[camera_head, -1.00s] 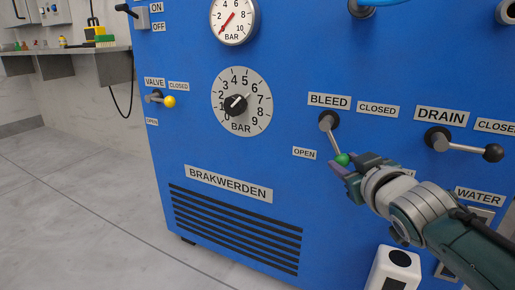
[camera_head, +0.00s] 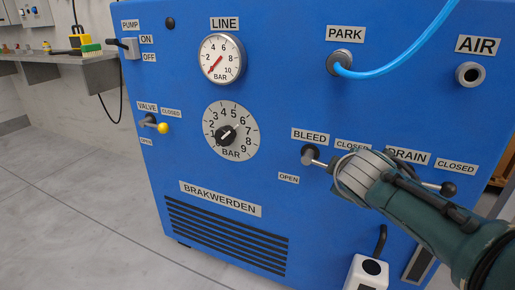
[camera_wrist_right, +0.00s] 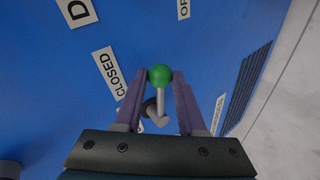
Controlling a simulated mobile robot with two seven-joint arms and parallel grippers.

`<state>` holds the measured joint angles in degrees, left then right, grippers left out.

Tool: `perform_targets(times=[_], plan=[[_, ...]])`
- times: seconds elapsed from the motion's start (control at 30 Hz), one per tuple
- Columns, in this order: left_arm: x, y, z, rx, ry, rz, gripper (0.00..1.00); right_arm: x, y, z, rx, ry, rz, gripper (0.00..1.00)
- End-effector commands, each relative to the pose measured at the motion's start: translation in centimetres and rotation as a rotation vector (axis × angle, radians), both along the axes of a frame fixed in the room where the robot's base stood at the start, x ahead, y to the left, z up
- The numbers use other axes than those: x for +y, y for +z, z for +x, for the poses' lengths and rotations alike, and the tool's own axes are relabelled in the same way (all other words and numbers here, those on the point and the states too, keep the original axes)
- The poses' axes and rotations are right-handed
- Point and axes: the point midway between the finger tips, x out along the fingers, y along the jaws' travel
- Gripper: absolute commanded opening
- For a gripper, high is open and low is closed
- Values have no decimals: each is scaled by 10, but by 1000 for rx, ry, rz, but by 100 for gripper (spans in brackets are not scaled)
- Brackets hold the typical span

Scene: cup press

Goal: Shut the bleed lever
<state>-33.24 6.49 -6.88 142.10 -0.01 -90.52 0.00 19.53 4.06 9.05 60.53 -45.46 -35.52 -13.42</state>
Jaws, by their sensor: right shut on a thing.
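The bleed lever (camera_head: 317,161) is on the blue panel under the BLEED label (camera_head: 310,136). Its grey shaft points right and slightly down from its dark hub. In the right wrist view its green knob (camera_wrist_right: 160,74) sits between the purple fingertips of my right gripper (camera_wrist_right: 159,82), which is shut on it. In the head view my right gripper (camera_head: 350,174) hides the knob and part of the CLOSED label (camera_head: 353,146). The OPEN label (camera_head: 288,178) is below left of the hub. My left gripper is not in view.
The drain lever (camera_head: 448,188) with a black knob sticks out just right of my right wrist. A white box (camera_head: 367,273) stands below my forearm. A blue hose (camera_head: 405,52) runs above. The yellow valve knob (camera_head: 162,128) is far left.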

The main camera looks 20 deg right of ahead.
Motion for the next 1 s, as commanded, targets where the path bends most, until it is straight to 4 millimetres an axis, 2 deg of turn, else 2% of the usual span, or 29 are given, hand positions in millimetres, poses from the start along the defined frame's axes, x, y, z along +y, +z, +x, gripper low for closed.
perform_targets(times=[0.3, 0.83, 0.87, 1.0], plan=[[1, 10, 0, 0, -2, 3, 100, 0, 10, 0, 95, -1, -80, 0], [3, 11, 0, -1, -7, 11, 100, 0, 10, 0, 114, -1, -94, 0], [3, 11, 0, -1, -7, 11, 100, 0, 10, 0, 114, -1, -94, 40], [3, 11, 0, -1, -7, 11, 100, 0, 11, 0, 113, -1, -94, 56]])
